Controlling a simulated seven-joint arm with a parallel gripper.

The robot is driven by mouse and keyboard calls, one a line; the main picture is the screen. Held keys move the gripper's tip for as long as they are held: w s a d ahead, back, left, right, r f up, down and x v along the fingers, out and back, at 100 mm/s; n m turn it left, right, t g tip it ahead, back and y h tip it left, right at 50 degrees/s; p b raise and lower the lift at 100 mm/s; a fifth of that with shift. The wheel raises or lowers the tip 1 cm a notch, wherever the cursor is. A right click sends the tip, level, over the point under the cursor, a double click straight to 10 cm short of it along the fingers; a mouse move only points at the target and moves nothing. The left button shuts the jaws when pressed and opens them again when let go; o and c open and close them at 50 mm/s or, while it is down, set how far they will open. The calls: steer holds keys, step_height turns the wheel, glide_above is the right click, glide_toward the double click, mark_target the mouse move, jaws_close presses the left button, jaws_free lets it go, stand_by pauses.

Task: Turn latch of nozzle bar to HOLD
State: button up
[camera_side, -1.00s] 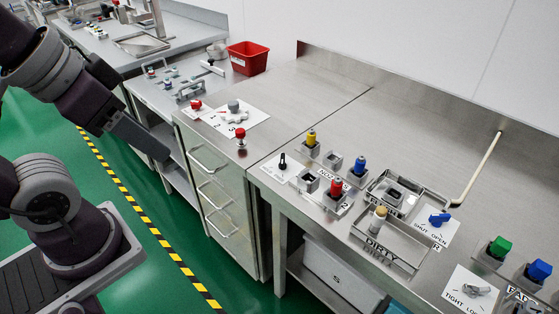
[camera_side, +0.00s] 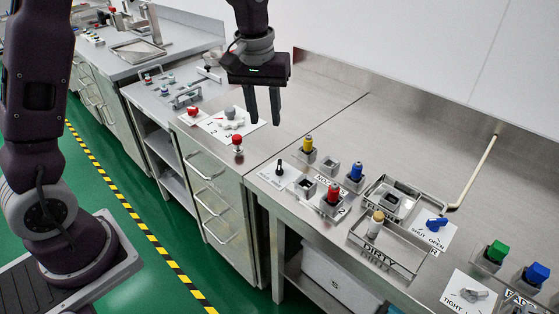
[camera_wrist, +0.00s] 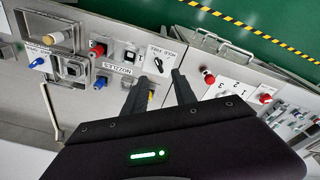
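The nozzle bar latch (camera_side: 279,168) is a small black knob on a white plate at the left end of the nozzle station. In the wrist view the latch (camera_wrist: 158,65) shows between and beyond my fingertips, beside lettering that reads HOLD and FREE, upside down. Which word it points at is hard to tell. My gripper (camera_side: 263,120) hangs fingers down above the counter, higher than the latch and apart from it. Its two dark fingers (camera_wrist: 160,77) are spread with nothing between them. The nozzle sockets (camera_side: 307,185) stand to the right of the latch.
Yellow (camera_side: 308,144), blue (camera_side: 356,171) and red (camera_side: 334,191) nozzles stand near the latch. A red knob (camera_side: 238,142) and a grey dial (camera_side: 231,113) lie to the left. A wire tray (camera_side: 385,245) is at right. The counter behind the nozzles is bare.

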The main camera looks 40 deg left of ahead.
steer(key=n+g, duration=0.1)
steer(key=n, duration=0.1)
glide_above(279, 164)
step_height(279, 164, down, 10)
steer(key=shift+s+d+f, duration=0.1)
step_height(279, 164, down, 7)
steer(key=shift+f, duration=0.1)
jaws_close()
